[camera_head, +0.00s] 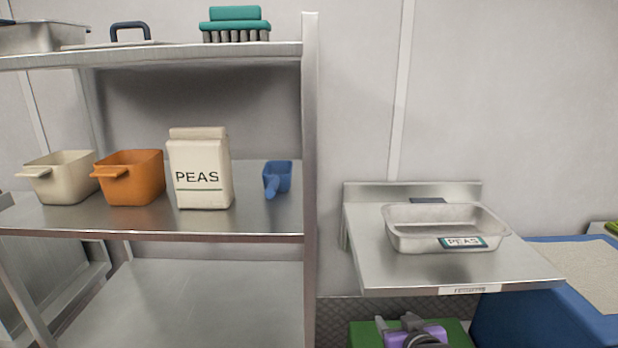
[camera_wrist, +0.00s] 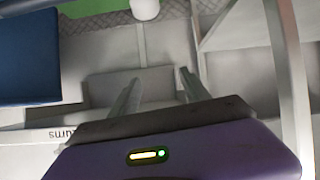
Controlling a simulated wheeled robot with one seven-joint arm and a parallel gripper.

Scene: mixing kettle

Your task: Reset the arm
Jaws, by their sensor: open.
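My gripper (camera_wrist: 159,76) shows in the wrist view with its two grey fingers apart and nothing between them. Part of my arm, purple and grey, shows at the bottom of the head view, low in front of the metal ledge (camera_head: 375,268). My gripper's fingers cannot be made out there. A metal tray (camera_head: 461,222) labelled PEAS stands on the ledge, apart from my arm.
A metal shelf (camera_head: 150,228) at left holds a cream bin (camera_head: 65,180), an orange bin (camera_head: 135,182), a PEAS carton (camera_head: 200,172) and a blue scoop (camera_head: 277,178). A teal brush (camera_head: 235,22) sits above. A blue box (camera_head: 545,315) stands at right.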

